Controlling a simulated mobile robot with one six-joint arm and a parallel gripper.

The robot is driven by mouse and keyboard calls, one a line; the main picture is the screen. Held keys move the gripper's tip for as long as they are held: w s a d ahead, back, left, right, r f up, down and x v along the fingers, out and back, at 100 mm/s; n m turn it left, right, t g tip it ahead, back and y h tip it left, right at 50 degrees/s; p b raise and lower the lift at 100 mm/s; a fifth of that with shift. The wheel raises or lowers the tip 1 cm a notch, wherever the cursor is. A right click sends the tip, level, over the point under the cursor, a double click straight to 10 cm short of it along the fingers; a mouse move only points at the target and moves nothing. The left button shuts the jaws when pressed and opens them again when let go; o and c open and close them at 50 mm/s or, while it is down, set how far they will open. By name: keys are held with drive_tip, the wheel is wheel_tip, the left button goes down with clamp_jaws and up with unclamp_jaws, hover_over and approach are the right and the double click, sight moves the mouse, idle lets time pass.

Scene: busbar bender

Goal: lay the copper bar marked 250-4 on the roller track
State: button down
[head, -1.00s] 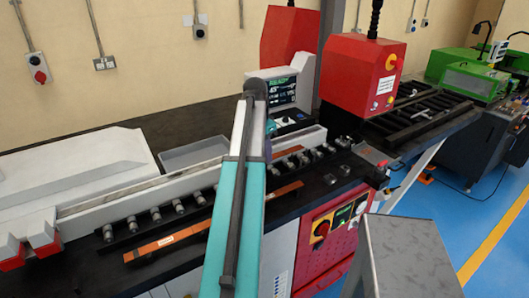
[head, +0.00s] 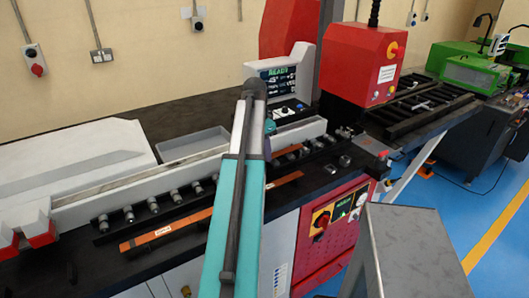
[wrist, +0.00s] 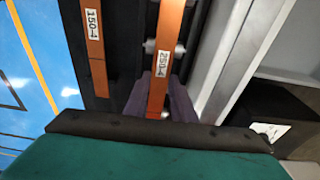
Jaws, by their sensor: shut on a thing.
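The copper bar marked 250-4 (wrist: 166,45) is between the two purple fingers of my gripper (wrist: 158,104), which is shut on it. In the wrist view the bar runs lengthwise over the roller track, with a roller (wrist: 151,46) showing beside it. I cannot tell whether the bar touches the rollers. In the head view a short orange stretch of this bar (head: 289,149) shows right of my arm, along the roller track (head: 154,207); my arm hides the rest and most of my gripper.
Another copper bar, marked 150-4 (wrist: 93,30), lies on the black bench in front of the track, and also shows in the head view (head: 165,231). A pale rail (head: 100,193) runs behind the rollers. A grey tray (head: 192,144) and red machine (head: 366,70) stand beyond.

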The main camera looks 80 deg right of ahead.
drive_tip(key=c, duration=1.4)
unclamp_jaws()
drive_tip(key=shift+r, duration=0.15)
wheel_tip(320, 180, up, 13)
drive_tip(key=w+a+b, duration=0.1)
drive_tip(key=b, duration=0.1)
drive_tip(key=shift+w+a+r+b, duration=0.2)
drive_tip(key=shift+a+b, duration=0.05)
drive_tip(key=shift+b, duration=0.15)
drive_tip(key=shift+s, duration=0.1)
